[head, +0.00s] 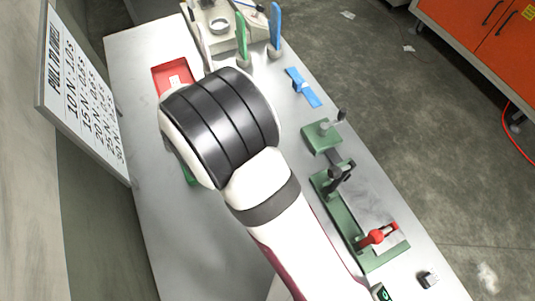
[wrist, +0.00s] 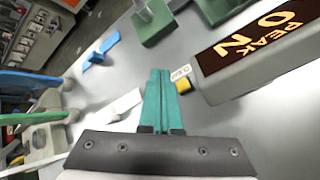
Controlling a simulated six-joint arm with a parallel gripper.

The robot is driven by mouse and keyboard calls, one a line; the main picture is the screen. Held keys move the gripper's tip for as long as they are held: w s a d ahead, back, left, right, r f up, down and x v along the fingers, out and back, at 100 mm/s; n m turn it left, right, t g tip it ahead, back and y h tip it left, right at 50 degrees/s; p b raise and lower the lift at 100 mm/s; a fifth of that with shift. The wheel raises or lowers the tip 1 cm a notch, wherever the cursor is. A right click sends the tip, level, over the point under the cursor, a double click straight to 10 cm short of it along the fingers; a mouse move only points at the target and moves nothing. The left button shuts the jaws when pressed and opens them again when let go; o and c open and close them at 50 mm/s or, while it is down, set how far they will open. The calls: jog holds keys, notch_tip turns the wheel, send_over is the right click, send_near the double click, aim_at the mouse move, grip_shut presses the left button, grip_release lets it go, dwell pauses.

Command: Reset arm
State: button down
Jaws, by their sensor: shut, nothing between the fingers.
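My gripper (wrist: 158,80) shows in the wrist view with its two teal fingers pressed together and nothing between them. It is above the grey bench and apart from the things on it. In the head view my white and black arm reaches across the bench and hides most of the gripper and the surface under it.
A display box (wrist: 265,50) reading "PEAK 0 N" stands right of the fingers, near a small yellow part (wrist: 183,86). The head view shows a red tray (head: 162,83), a blue bracket (head: 303,88), a green fixture (head: 345,216) and a sign (head: 85,85). The bench's (head: 150,215) left front is clear.

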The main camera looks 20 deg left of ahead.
jog(key=s+d+r+m+g+y, duration=0.1)
jog(key=d+r+m, duration=0.4)
jog(key=d, duration=0.1)
jog(key=s+d+r+m+g+y, duration=0.1)
jog(key=s+d+r+m+y, duration=0.1)
jog(key=d+r+m, duration=0.3)
jog(key=s+d+r+m+g+y, duration=0.1)
jog(key=s+d+r+m+y, duration=0.1)
jog(key=d+r+m, duration=0.3)
jog(key=shift+s+d+r+m+g, duration=0.2)
jog(key=shift+d+m, duration=0.1)
jog(key=shift+d, duration=0.15)
jog(key=shift+s+d+r+m+g, duration=0.1)
jog(key=shift+d+m+g, duration=0.15)
jog(key=shift+d, duration=0.2)
jog(key=s+d+r+m+t+y, duration=0.3)
jog(key=s+r+m+t, duration=0.15)
jog(key=m, duration=0.25)
jog(key=s+f+m+g, duration=0.1)
jog(key=s+f+g, duration=0.6)
jog(key=s+g, duration=0.1)
jog(key=shift+s+f+m, duration=0.3)
jog(key=shift+s+m, duration=0.05)
jog(key=shift+s, duration=0.45)
